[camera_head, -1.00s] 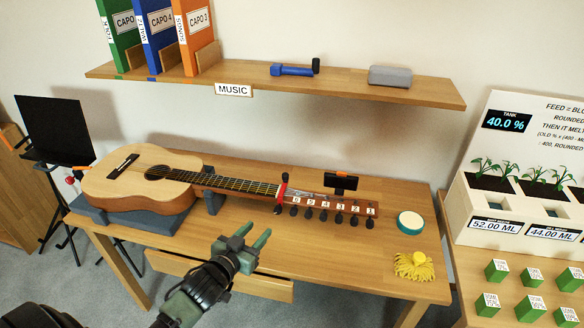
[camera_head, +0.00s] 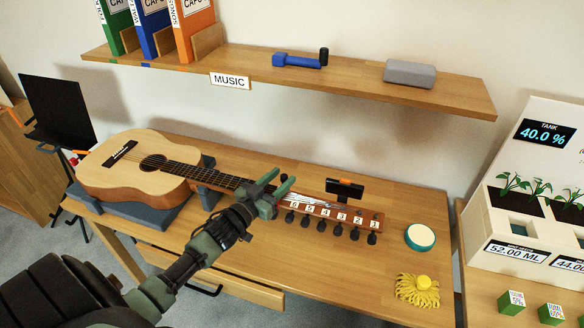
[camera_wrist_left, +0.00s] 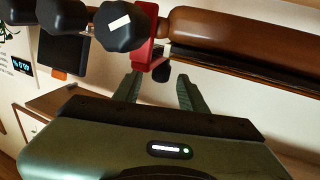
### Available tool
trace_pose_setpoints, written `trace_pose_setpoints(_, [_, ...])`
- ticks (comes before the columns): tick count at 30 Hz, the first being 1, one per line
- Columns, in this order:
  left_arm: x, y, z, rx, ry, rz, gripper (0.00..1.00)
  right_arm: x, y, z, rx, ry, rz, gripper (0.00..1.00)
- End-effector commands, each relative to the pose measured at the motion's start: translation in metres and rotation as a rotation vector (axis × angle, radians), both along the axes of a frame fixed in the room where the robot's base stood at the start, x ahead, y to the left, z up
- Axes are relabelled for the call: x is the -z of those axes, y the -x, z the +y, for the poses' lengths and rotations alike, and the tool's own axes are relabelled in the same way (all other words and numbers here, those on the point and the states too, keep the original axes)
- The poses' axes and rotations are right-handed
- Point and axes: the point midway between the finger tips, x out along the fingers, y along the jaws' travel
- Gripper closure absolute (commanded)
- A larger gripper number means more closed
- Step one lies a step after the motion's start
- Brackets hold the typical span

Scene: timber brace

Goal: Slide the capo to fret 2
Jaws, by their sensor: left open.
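The guitar (camera_head: 125,170) lies on its grey cradle, with its neck (camera_head: 215,178) and pegged headstock (camera_head: 335,212) pointing right. The red capo (camera_wrist_left: 150,45) shows in the left wrist view, upright against the brown neck. My left gripper (camera_head: 278,184) is open at the headstock end of the neck. In the left wrist view its two fingertips (camera_wrist_left: 157,82) point up toward the capo's lower part, with a dark knob between them. I cannot tell any contact. My right gripper is not in view.
A black clip device (camera_head: 344,188) with an orange part stands behind the headstock. A round teal-rimmed tin (camera_head: 420,237) and a yellow tasselled thing (camera_head: 417,290) are at the table's right. A shelf (camera_head: 350,90) overhangs the back.

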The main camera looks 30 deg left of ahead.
Motion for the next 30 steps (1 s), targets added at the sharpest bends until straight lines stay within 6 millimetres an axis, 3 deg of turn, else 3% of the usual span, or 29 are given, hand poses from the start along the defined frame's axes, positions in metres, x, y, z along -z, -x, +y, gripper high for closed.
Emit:
trace_pose_setpoints(3, [-0.002, -0.021, -0.002, -0.001, 0.003, -0.002, 0.58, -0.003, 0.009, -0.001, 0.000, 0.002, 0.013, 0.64])
trace_pose_setpoints(9, [-0.001, -0.043, -0.004, -0.001, 0.002, 0.000, 0.58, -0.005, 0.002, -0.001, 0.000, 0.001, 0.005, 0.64])
trace_pose_setpoints(19, [0.000, -0.047, -0.004, 0.000, 0.001, 0.001, 0.58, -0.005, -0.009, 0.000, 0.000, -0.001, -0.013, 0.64])
trace_pose_setpoints(24, [0.000, -0.047, -0.004, 0.000, 0.001, 0.001, 1.00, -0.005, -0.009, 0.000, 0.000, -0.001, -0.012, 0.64])
trace_pose_setpoints(30, [0.000, -0.047, -0.004, 0.000, 0.001, 0.001, 1.00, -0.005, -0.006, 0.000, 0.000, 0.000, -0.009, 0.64])
